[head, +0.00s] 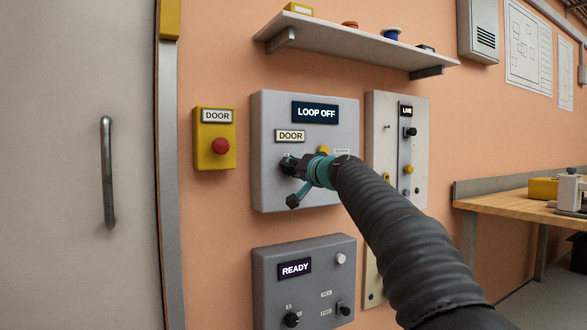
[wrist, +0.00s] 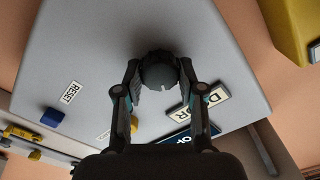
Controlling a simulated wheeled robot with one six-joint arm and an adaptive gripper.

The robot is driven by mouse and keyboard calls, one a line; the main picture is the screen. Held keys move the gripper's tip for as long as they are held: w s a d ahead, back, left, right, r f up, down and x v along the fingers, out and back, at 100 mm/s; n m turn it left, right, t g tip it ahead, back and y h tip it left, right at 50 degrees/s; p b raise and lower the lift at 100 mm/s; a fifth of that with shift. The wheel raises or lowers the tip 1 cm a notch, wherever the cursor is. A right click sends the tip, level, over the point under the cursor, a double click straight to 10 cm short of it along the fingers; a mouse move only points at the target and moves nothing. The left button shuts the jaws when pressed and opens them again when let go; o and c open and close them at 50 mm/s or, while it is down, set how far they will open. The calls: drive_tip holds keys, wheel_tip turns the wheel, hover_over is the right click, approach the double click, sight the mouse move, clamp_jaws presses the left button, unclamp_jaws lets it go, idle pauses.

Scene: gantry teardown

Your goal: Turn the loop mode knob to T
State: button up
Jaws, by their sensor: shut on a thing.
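A dark round knob (wrist: 158,72) sits on the grey panel (head: 268,115) whose display (head: 315,112) reads LOOP OFF. A small DOOR label (head: 290,135) is above the knob. My gripper (head: 290,168) is at this knob in the head view, which it mostly covers. In the wrist view my gripper (wrist: 158,85) has one finger on each side of the knob and is shut on it. A pale notch shows on the knob's face. The position letters around the knob, including T, are hidden or unreadable.
A yellow button (head: 323,151) and a blue button (wrist: 52,117) by a RESET label are on the same panel. A yellow DOOR box with a red button (head: 220,146) is left. A READY panel (head: 340,245) is below, a LIVE panel (head: 378,110) right, a shelf (head: 350,45) above.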

drive_tip(key=m+p, duration=0.3)
drive_tip(key=m, duration=0.9)
drive_tip(key=shift+d+f, duration=0.1)
drive_tip(key=shift+m, duration=0.3)
idle(0.3)
drive_tip(key=o, duration=1.1)
drive_tip(key=shift+o, duration=0.2)
drive_tip(key=v, duration=1.2)
drive_tip(key=shift+w, duration=0.1)
